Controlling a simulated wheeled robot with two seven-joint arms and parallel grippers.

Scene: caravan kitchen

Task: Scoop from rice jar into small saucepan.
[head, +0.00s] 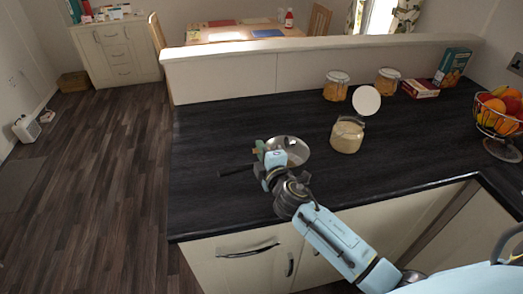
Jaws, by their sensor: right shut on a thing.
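The small saucepan (299,158) is a shiny metal pan on the dark counter, its dark handle (236,171) pointing left. The rice jar (347,138) is glass with pale contents and stands to its right; its round white lid (366,100) is tilted up open. My right gripper (268,157) is at the pan's left side, above its rim, partly covering the pan. It is shut on a small greenish thing, which looks like the handle of a scoop (260,147). The scoop's bowl and any load cannot be made out clearly. My left gripper is not in view.
Two lidded glass jars (336,88) (387,82) stand at the back of the counter, with a red box (420,89) and a teal box (452,67) to their right. A wire fruit basket (499,120) is at the right edge. The counter's left part is clear.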

